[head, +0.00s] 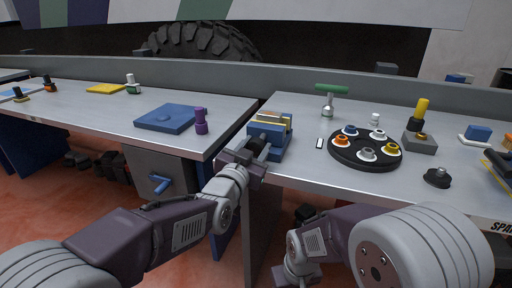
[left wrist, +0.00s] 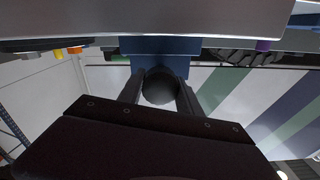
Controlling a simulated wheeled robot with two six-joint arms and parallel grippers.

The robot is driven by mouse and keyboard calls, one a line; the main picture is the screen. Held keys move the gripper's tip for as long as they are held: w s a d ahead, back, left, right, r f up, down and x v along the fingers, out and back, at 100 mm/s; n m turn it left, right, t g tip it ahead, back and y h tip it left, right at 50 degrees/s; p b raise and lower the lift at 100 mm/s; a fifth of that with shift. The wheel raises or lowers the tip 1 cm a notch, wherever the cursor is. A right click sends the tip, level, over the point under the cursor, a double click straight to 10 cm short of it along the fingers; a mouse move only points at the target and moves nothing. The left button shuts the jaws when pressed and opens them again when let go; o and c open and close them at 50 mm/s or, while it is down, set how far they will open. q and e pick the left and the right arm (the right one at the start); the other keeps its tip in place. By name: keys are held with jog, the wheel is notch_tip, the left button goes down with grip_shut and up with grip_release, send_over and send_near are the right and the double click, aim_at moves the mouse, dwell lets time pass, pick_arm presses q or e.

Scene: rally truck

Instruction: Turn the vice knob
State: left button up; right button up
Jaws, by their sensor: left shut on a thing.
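The blue vice (head: 281,143) is mounted at the front left corner of the right workbench, with a yellow-edged piece between its jaws at the top. My left gripper (head: 262,153) is at the front of the vice, its fingers reaching toward the bench. In the left wrist view the dark round vice knob (left wrist: 160,87) is between the two fingers of my left gripper (left wrist: 160,92), which is shut on it. The blue vice body (left wrist: 160,52) shows behind the knob. In the head view the knob is hidden by the gripper. My right gripper is out of view.
The right bench holds a round black tray (head: 365,164) with several coloured parts, a green-handled tool (head: 330,90) and a grey block (head: 420,143). The left bench holds a blue plate (head: 165,119) and a purple part (head: 201,121). A gap separates the benches.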

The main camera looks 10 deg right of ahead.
pick_arm(q)
jog(key=m, duration=0.4)
jog(key=shift+f, duration=0.25)
jog(key=shift+m, duration=1.6)
jog(key=shift+s+f, duration=0.1)
jog(key=o, duration=1.3)
jog(key=shift+c, duration=0.2)
jog(key=shift+o, duration=0.5)
jog(key=shift+s+r, duration=0.1)
jog(key=shift+r, duration=0.15)
jog(key=shift+p, duration=0.3)
jog(key=p+v, duration=0.1)
jog(key=v, duration=0.8)
